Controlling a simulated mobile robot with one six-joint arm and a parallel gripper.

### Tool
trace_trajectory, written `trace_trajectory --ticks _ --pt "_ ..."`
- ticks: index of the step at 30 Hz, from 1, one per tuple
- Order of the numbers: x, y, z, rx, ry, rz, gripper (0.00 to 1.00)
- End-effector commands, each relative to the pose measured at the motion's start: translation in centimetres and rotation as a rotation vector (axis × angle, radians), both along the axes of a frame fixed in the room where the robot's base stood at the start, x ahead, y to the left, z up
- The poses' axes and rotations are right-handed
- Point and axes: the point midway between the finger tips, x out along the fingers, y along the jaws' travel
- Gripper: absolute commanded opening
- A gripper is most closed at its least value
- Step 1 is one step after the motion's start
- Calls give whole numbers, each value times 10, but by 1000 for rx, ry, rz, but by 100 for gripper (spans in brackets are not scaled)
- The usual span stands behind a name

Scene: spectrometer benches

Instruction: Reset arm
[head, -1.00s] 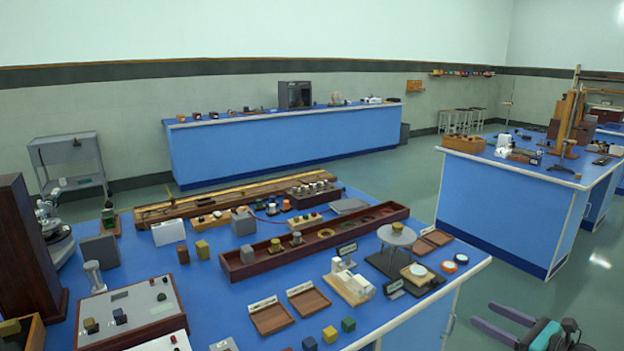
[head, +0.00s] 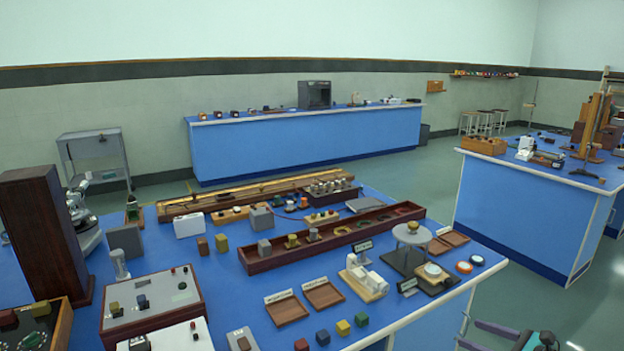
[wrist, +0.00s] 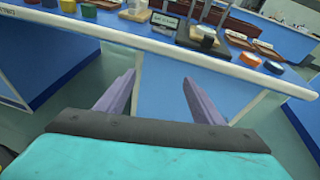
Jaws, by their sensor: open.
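My gripper (wrist: 159,95) shows in the wrist view with its two purple fingers spread apart and nothing between them. Beyond the fingers is the blue front of the near bench (wrist: 180,72), below its white edge. In the head view part of my gripper (head: 497,340) shows at the bottom right, beside the right end of the near bench (head: 225,290) and over the floor. It is cut off by the picture's edge and apart from the things on the bench.
A second bench (head: 520,205) stands at right. Green floor (head: 425,180) lies free between benches.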

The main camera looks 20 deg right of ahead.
Motion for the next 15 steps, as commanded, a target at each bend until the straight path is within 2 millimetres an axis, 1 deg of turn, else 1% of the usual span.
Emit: trace_trajectory --ticks 1,5,9,15 --pt "6 11 -10 -16 14 25 61" --pt "22 42 -40 -72 58 105 61" --pt "37 83 -78 -147 108 214 61" --pt "48 141 -130 -262 169 384 61"
